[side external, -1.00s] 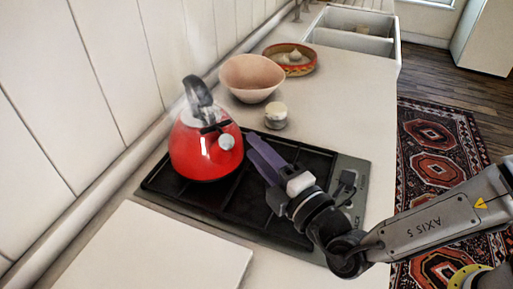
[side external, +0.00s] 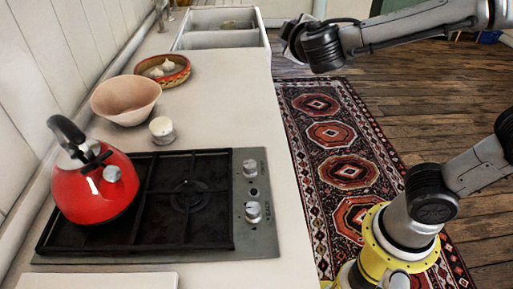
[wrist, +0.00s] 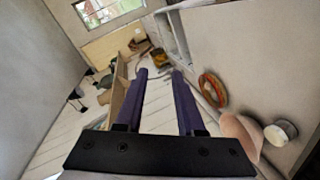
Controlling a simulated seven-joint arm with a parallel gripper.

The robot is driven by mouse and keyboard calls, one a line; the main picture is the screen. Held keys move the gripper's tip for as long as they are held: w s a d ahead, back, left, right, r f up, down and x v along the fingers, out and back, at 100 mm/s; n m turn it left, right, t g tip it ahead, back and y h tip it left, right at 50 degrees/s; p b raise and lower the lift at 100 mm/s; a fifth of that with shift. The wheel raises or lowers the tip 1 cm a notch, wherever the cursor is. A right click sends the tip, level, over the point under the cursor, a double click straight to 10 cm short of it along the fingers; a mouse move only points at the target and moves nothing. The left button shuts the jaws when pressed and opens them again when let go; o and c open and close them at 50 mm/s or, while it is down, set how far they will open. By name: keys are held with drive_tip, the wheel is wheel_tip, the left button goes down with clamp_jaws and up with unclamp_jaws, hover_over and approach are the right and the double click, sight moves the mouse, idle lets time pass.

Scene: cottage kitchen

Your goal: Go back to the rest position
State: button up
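My gripper (side external: 296,42) is raised high above the floor beside the counter, away from the stove. Its fingers are hard to make out in the side view. In the wrist view two purple fingers of my gripper (wrist: 159,73) stand apart with nothing between them, so it is open and empty. The red kettle (side external: 95,190) with a black handle stands upright on the left part of the black gas stove (side external: 190,200). Nothing touches it.
A pink bowl (side external: 126,99), a patterned basket (side external: 162,70) with pale items, and a small lidded jar (side external: 162,131) stand behind the stove. A white double sink (side external: 222,38) lies beyond. A patterned rug (side external: 345,170) covers floor beside the counter.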

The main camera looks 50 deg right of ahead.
drive_tip(key=s+d+f+m+g+y, duration=0.2)
drive_tip(key=s+d+f+m+g, duration=0.1)
drive_tip(key=s, duration=0.5)
drive_tip(key=s+d+f+m+g+y, duration=0.1)
drive_tip(key=s+d+f+m+g, duration=0.15)
drive_tip(key=s, duration=0.45)
drive_tip(key=s+a+f+y, duration=0.3)
drive_tip(key=a, duration=0.2)
drive_tip(key=s+a+f+n+y, duration=0.1)
drive_tip(key=s+a+f+y, duration=0.1)
drive_tip(key=s+a+y, duration=0.1)
drive_tip(key=shift+s+a+f+y, duration=0.15)
drive_tip(key=shift+a+f+y, duration=0.35)
drive_tip(key=shift+a, duration=0.75)
drive_tip(key=shift+r+n, duration=0.15)
drive_tip(key=shift+n, duration=0.1)
